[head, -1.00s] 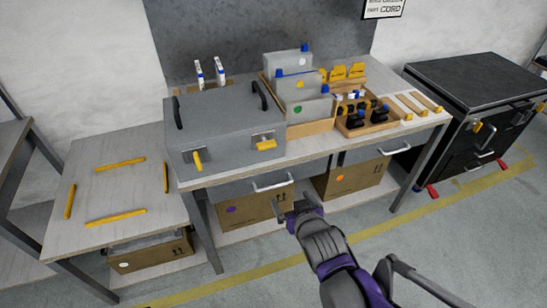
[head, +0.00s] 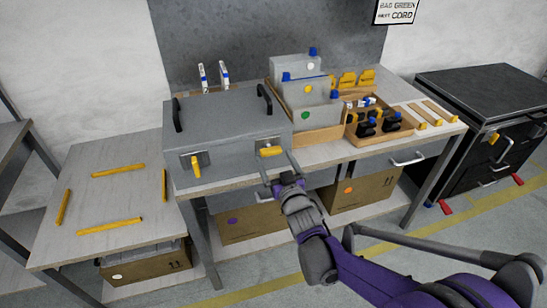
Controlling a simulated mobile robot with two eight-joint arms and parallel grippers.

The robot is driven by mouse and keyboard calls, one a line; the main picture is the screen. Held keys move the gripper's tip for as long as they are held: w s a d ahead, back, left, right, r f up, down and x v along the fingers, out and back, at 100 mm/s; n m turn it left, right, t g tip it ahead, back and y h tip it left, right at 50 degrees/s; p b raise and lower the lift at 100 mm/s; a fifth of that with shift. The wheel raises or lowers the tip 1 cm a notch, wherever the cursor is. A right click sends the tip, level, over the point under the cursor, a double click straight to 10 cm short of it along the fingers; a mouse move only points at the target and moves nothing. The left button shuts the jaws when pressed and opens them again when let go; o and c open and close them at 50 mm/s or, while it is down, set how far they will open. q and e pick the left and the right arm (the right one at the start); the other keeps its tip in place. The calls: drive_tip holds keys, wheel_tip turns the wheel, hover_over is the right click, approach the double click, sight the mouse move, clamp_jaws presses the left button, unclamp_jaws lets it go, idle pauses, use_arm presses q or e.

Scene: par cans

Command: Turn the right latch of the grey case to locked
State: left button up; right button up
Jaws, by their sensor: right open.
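The grey case (head: 225,130) sits on the workbench with its lid shut and two black handles on top. On its front are two yellow latches on metal plates. The left latch (head: 195,166) points mostly downward. The right latch (head: 271,151) lies roughly level, pointing right. My right gripper (head: 277,166) is open just in front of and below the right latch, its fingers spread toward it. I cannot tell whether a finger touches the latch or the case. My left gripper is not in view.
Grey bins (head: 308,105) and a wooden tray (head: 352,137) of dark bottles stand right of the case. A lower side table (head: 105,205) with yellow strips is at left. A black cabinet (head: 480,95) stands at right. The floor in front is open.

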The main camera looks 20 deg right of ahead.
drive_tip(key=shift+w, duration=1)
drive_tip(key=shift+c, duration=0.2)
drive_tip(key=c, duration=1.2)
